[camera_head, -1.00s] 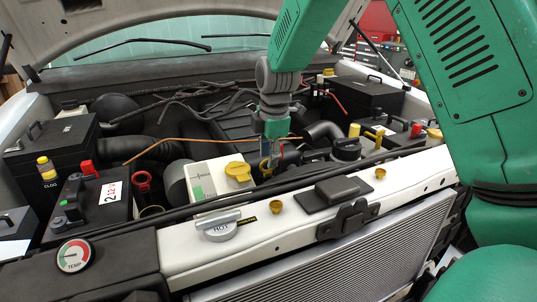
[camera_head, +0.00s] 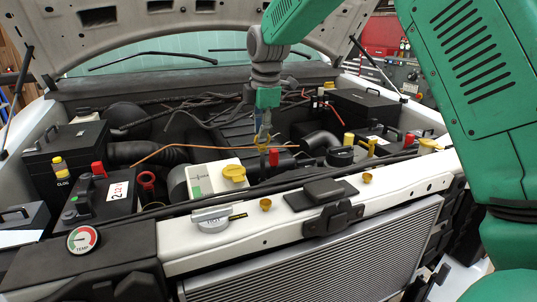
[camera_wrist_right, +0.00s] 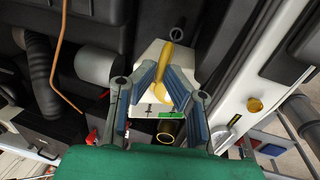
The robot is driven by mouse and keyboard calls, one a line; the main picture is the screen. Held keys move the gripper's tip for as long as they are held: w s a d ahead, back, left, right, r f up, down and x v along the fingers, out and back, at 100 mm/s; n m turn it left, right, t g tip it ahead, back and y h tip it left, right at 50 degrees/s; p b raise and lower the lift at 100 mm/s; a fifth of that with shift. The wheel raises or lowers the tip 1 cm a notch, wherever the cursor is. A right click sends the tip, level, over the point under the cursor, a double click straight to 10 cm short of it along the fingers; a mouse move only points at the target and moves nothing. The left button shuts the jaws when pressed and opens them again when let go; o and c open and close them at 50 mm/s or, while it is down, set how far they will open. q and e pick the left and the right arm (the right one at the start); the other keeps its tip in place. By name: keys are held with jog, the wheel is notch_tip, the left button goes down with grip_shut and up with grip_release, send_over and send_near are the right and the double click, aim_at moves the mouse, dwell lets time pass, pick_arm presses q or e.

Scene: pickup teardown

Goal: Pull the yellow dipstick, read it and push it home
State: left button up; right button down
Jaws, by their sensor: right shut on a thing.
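My right gripper (camera_head: 263,143) hangs over the middle of the engine bay, behind the front crossmember. In the right wrist view its fingers (camera_wrist_right: 164,80) are closed around the yellow dipstick handle (camera_wrist_right: 165,58), which shows between the fingertips. The white reservoir (camera_head: 200,180) with a yellow cap (camera_head: 233,172) stands to the left of the gripper in the head view. My left gripper is not in view.
A red-topped part (camera_head: 274,157) stands close to the gripper. Black batteries (camera_head: 103,197) stand at the left. Yellow caps and handles (camera_head: 348,140) stand at the right. The grey HOT cap (camera_head: 212,218) and temperature gauge (camera_head: 82,239) are in front. The raised hood (camera_head: 200,22) hangs above.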

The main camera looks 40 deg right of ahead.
jog(key=v, duration=0.2)
jog(key=w+v, duration=0.1)
jog(key=v, duration=0.4)
jog(key=shift+w+d+r, duration=0.15)
jog(key=shift+d+r, duration=0.2)
jog(key=shift+r, duration=0.1)
jog(key=c, duration=1.6)
grip_release()
jog(key=shift+c, duration=0.2)
jog(key=shift+d+f, duration=0.15)
jog(key=v, duration=1.1)
jog(key=shift+d+r, duration=0.15)
jog(key=shift+r, duration=0.3)
jog(key=shift+w, duration=0.1)
